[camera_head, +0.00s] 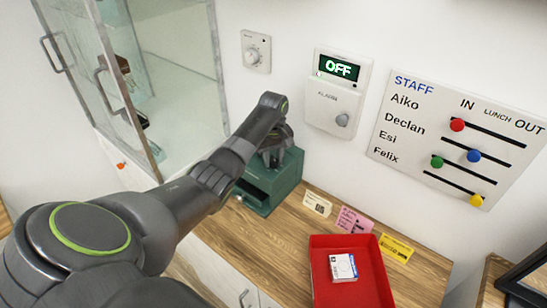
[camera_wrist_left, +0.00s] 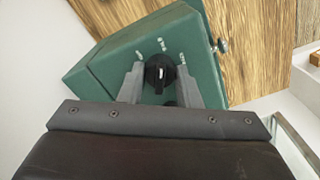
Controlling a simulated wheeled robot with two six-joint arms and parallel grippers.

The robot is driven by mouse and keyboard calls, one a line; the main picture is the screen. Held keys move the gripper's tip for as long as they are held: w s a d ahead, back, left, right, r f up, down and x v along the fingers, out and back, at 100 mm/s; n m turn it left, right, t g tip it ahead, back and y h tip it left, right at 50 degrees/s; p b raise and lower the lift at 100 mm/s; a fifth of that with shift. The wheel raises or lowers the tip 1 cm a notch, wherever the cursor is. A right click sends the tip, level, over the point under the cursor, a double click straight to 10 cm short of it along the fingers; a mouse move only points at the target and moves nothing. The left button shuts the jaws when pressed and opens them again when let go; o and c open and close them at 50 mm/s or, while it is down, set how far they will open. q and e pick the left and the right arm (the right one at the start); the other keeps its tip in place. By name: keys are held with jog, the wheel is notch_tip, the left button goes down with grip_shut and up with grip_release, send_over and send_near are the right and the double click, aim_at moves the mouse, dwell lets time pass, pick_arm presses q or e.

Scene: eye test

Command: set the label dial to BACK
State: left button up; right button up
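The label dial is a black round knob (camera_wrist_left: 159,73) with a white pointer line, on a face of the green box (camera_wrist_left: 105,72). Several small white labels sit around the knob, too small to read; the pointer stands roughly toward the upper middle one. My left gripper (camera_wrist_left: 160,80) has one finger on each side of the knob, with narrow green gaps showing, so it looks open around the knob and not clamped. In the head view the green box (camera_head: 285,180) stands on the wooden counter, and my left gripper (camera_head: 275,153) is over it; the knob is hidden there. My right gripper is not in view.
A red tray (camera_head: 322,288) with a white box (camera_head: 343,267) and several cards (camera_head: 354,221) are right of the green box. On the wall are a panel reading OFF (camera_head: 337,95), a thermostat-like dial (camera_head: 256,52) and a staff board (camera_head: 455,135). A glass cabinet (camera_head: 175,60) stands left.

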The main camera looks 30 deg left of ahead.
pick_arm(q)
jog(key=shift+c, duration=1.1)
jog(key=shift+r, duration=0.1)
jog(key=shift+r+m+p, duration=0.15)
jog(key=shift+m+p, duration=0.95)
jog(key=shift+p, duration=0.05)
jog(key=m+p, duration=0.1)
jog(key=m, duration=0.1)
jog(key=shift+m+p, duration=0.3)
jog(key=shift+p, duration=0.1)
jog(key=m+p, duration=0.1)
jog(key=m, duration=0.2)
jog(key=shift+m+p, duration=0.8)
jog(key=shift+m, duration=1.4)
jog(key=shift+f, duration=0.2)
